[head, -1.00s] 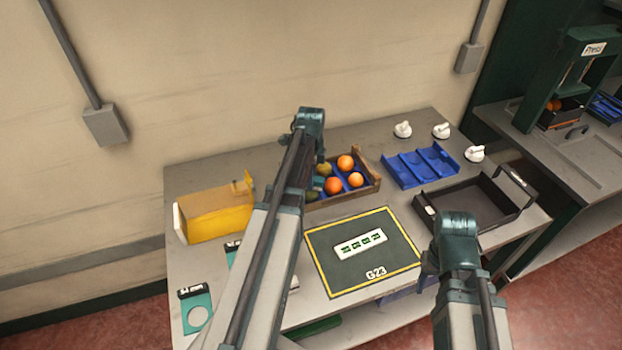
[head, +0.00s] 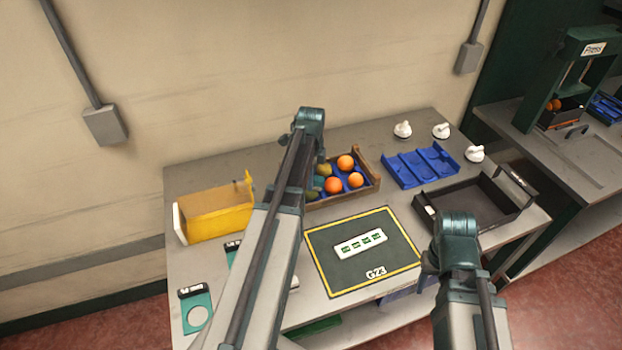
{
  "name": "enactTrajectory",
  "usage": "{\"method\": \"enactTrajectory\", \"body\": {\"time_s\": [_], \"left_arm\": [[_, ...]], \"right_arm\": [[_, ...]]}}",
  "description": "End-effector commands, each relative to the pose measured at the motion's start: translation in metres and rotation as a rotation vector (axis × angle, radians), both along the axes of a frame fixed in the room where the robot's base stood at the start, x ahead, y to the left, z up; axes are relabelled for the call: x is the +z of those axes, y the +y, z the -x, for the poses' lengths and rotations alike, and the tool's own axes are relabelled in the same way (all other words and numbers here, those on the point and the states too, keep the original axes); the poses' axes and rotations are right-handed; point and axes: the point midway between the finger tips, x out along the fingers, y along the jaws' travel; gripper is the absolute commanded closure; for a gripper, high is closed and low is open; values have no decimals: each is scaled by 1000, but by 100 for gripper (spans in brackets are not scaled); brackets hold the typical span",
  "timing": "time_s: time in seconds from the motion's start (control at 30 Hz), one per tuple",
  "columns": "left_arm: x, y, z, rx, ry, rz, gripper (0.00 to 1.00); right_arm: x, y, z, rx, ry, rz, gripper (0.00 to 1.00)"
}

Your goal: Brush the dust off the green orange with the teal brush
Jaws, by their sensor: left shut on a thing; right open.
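The wooden crate (head: 368,189) with a blue insert stands at the back middle of the table. Several bright oranges (head: 333,185) lie in it. A dull green orange (head: 324,169) shows at its left side, partly hidden by my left arm. Dust on it is too small to tell. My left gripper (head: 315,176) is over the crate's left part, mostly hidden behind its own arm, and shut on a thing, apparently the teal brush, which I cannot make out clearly. My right gripper (head: 430,266) is open, right of the dark mat, mostly hidden by its wrist.
A dark mat (head: 327,268) with a yellow border and a white label strip lies in front of the crate. A yellow bin (head: 217,221) stands left, a blue tray (head: 420,168) and a black tray (head: 485,212) right. White knobbed items (head: 403,130) stand at the back.

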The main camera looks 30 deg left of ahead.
Motion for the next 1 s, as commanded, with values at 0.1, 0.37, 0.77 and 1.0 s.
{"method": "enactTrajectory", "body": {"time_s": [0.1,0.37,0.77,1.0], "left_arm": [[0,-3,0,-1,1,1,100],[1,-13,-4,-2,1,1,100],[1,-6,-2,1,0,0,100],[2,6,2,1,0,0,100]], "right_arm": [[0,0,0,0,0,0,50],[1,0,0,0,0,0,50],[1,0,0,0,0,0,50],[2,0,0,0,0,0,50]]}}
